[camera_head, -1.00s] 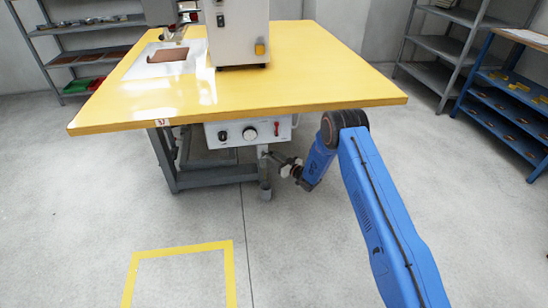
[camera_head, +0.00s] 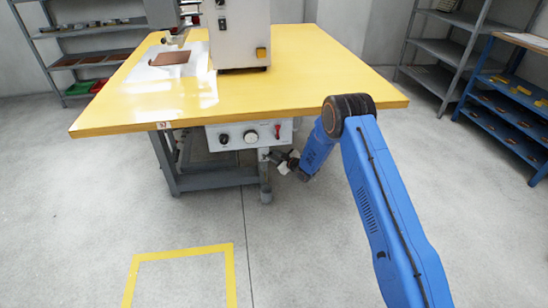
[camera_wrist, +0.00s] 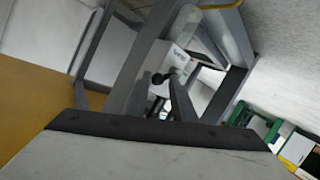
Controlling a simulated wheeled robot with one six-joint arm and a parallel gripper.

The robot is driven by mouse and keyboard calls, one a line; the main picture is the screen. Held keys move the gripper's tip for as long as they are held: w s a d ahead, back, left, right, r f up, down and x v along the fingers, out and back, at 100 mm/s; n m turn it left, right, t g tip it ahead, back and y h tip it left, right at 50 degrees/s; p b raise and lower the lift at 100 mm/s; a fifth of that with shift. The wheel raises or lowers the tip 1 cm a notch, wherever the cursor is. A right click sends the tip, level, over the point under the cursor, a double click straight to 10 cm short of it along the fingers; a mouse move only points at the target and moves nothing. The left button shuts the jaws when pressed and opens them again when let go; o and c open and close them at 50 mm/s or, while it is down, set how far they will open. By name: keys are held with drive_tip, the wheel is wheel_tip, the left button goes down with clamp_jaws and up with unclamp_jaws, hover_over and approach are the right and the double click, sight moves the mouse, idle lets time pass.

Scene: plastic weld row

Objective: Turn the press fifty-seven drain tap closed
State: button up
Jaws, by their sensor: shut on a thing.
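The press (camera_head: 240,35) stands on a yellow-topped table (camera_head: 300,95) with a label that looks like 57 on its front edge. Below the top, beside the grey control box (camera_head: 250,133), a grey drain pipe (camera_head: 265,170) hangs down near the right table leg. My gripper (camera_head: 286,162) is at this pipe from the right, under the table edge. In the wrist view my gripper (camera_wrist: 160,98) has its two fingers close around a small dark part, seemingly the drain tap (camera_wrist: 160,78). The fingers hide much of it, so I cannot tell the handle's angle.
The tabletop overhangs my gripper closely from above. The table's grey leg frame (camera_head: 215,178) is to the left. A yellow floor outline (camera_head: 185,251) lies in front on clear floor. Grey shelves (camera_head: 440,75) and a blue rack (camera_head: 505,115) stand at the right.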

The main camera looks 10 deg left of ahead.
drive_tip(key=shift+w+r, duration=0.15)
drive_tip(key=shift+r, duration=0.05)
drive_tip(key=o, duration=1)
drive_tip(key=shift+f, duration=0.1)
drive_tip(key=shift+v, duration=8.7)
drive_tip(key=shift+a, duration=0.1)
drive_tip(key=shift+o, duration=0.8)
